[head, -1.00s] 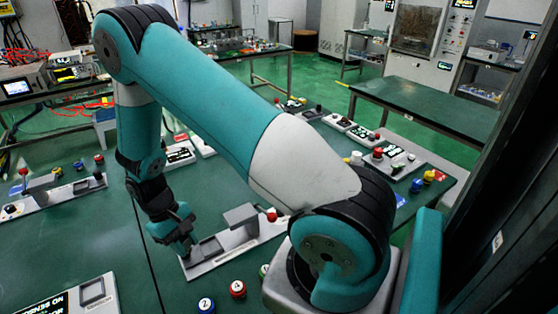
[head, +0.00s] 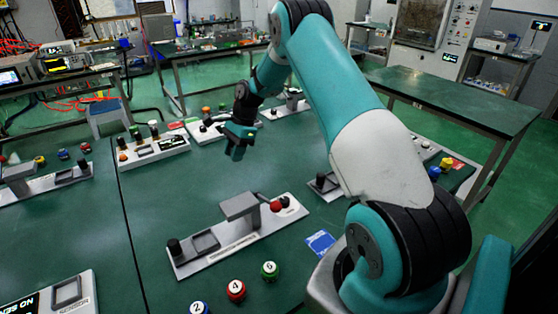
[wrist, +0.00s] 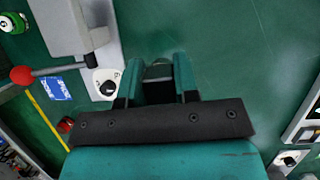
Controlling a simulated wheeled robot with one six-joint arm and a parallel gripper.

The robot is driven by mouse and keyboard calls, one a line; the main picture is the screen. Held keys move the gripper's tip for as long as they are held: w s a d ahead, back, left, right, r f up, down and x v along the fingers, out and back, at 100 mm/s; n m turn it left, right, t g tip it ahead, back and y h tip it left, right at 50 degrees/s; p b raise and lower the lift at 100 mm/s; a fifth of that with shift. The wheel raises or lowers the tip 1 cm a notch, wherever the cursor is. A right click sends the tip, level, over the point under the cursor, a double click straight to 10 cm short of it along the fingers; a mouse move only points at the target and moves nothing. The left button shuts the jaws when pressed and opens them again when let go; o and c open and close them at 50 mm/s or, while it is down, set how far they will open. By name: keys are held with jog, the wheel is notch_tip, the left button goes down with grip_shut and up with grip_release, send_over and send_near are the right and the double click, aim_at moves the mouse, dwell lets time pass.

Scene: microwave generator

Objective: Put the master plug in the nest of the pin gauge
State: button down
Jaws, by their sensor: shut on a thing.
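My gripper (head: 238,143) is in the air over the table, beyond the centre station. In the wrist view (wrist: 158,72) its fingers are shut on a small dark piece with a grey top (wrist: 158,69), which I take for the master plug; it is mostly hidden by the fingers. The centre station (head: 262,226) has a grey bridge, a square recess (head: 204,242), a black knob at its left end and a red ball lever. A back station (head: 176,147) has a display, a small square frame and several upright cylinders.
Numbered balls (head: 235,290) and a blue card (head: 320,243) lie near the centre station. Another station with a red cap (head: 206,128) stands at the back. A left station (head: 45,186) and a display box (head: 50,300) are across the table seam.

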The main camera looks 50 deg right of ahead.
jog(key=w+d+r+m+t+h+b, duration=0.1)
jog(key=w+d+m+t+b, duration=0.1)
jog(key=d+m, duration=0.35)
jog(key=w+d+r+m+t+h+b, duration=0.1)
jog(key=w+d+m+h+b, duration=0.15)
jog(key=d+m, duration=0.3)
notch_tip(320, 180, up, 4)
jog(key=m+h+b, duration=0.2)
jog(key=m+b, duration=0.2)
jog(key=m, duration=0.4)
send_over(272, 160)
jog(key=s, duration=0.1)
jog(key=shift+t, duration=0.4)
jog(key=f, duration=0.6)
jog(key=f+p, duration=0.1)
jog(key=f, duration=1.2)
jog(key=shift+s+a+f+p, duration=0.1)
jog(key=shift+a+p, duration=0.15)
jog(key=shift+p, duration=0.15)
jog(key=shift+f, duration=0.1)
jog(key=c, duration=0.9)
grip_release()
jog(key=shift+o, duration=0.2)
